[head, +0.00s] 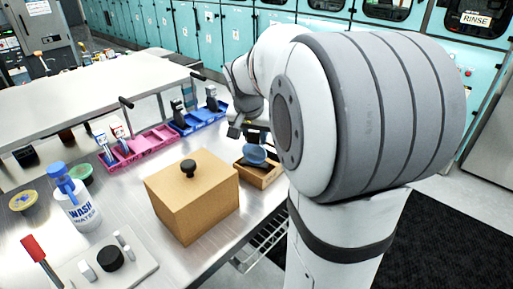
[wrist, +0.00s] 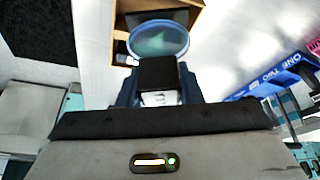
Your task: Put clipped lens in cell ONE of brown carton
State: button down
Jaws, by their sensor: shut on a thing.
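The lens (wrist: 158,38) is a round bluish disc on a black clip (wrist: 158,75). My gripper (wrist: 158,92) is shut on this clip in the wrist view. In the head view the lens (head: 255,154) shows as a blue disc over the small open brown carton (head: 266,183). The carton's wall (wrist: 118,14) also shows behind the lens in the wrist view. I cannot tell whether the lens touches the carton. Its cell labels are not readable, and the lens and my gripper hide part of its inside.
A closed brown box (head: 192,210) with a black knob stands just left of the carton. Behind are a blue rack (head: 203,120) and a pink rack (head: 143,145) holding upright clips. A wash bottle (head: 76,205) stands at the left. The table edge is close in front.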

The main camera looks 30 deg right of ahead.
aim_at(256, 148)
jog(key=shift+s+f, duration=0.1)
jog(key=shift+f, duration=1.7)
jog(key=shift+f, duration=0.1)
jog(key=c, duration=1)
grip_release()
jog(key=shift+r, duration=0.4)
jog(key=v, duration=1.1)
jog(key=shift+s+a+r, duration=0.1)
jog(key=shift+a+r, duration=0.05)
